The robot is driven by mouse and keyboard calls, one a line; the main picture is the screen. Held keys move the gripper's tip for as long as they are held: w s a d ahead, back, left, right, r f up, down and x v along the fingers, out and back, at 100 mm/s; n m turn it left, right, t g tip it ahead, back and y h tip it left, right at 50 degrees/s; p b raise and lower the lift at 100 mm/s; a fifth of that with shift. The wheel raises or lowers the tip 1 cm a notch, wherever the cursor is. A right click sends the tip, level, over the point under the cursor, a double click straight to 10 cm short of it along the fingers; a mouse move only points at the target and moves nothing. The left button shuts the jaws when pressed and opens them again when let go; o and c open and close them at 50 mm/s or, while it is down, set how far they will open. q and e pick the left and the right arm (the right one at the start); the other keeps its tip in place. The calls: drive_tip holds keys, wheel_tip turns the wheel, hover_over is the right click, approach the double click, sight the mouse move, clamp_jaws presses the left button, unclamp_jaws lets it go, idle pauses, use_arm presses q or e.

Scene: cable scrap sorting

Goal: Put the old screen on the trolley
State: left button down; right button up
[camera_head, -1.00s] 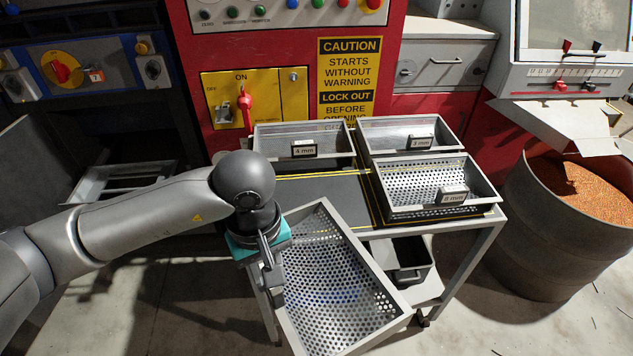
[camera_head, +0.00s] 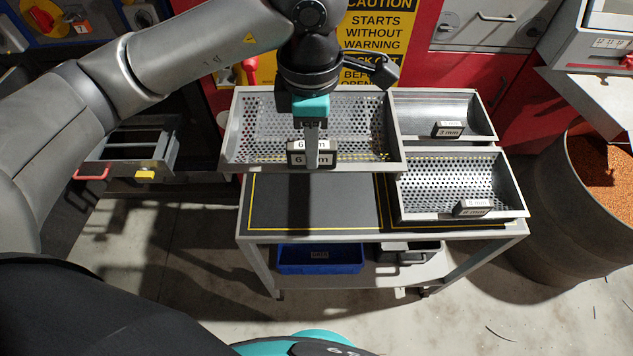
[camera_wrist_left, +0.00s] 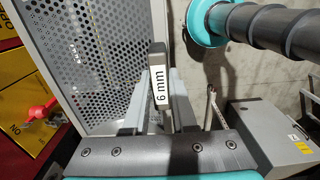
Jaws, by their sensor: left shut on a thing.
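The perforated metal screen (camera_head: 255,135) with a 6 mm tag (camera_head: 313,160) is held by my left gripper (camera_head: 311,130) at its near rim. It also shows in the left wrist view (camera_wrist_left: 95,45), with its tag between the fingers (camera_wrist_left: 158,100). In the head view it covers the back-left part of the trolley (camera_head: 315,205); I cannot tell whether it touches anything below. The front-left outlined bay of the trolley top is bare. A 3 mm tray (camera_head: 440,112) sits back right and an 8 mm perforated screen (camera_head: 450,180) front right. My right gripper is out of view.
A blue bin (camera_head: 318,258) and a dark bin (camera_head: 408,252) stand on the trolley's lower shelf. A barrel (camera_head: 555,225) of copper granules stands at the right. The red machine (camera_head: 465,75) stands close behind. A rack with a red handle (camera_head: 90,174) is at the left.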

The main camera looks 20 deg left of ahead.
use_arm(q)
wheel_tip(320, 180, down, 19)
drive_tip(key=b, duration=0.1)
drive_tip(key=shift+f, duration=0.2)
idle(0.4)
drive_tip(key=shift+f, duration=0.2)
drive_tip(key=c, duration=0.7)
unclamp_jaws()
drive_tip(key=shift+s, duration=0.1)
drive_tip(key=shift+r, duration=0.1)
wheel_tip(320, 180, up, 12)
drive_tip(key=shift+r+p, duration=0.1)
drive_tip(key=shift+p, duration=0.25)
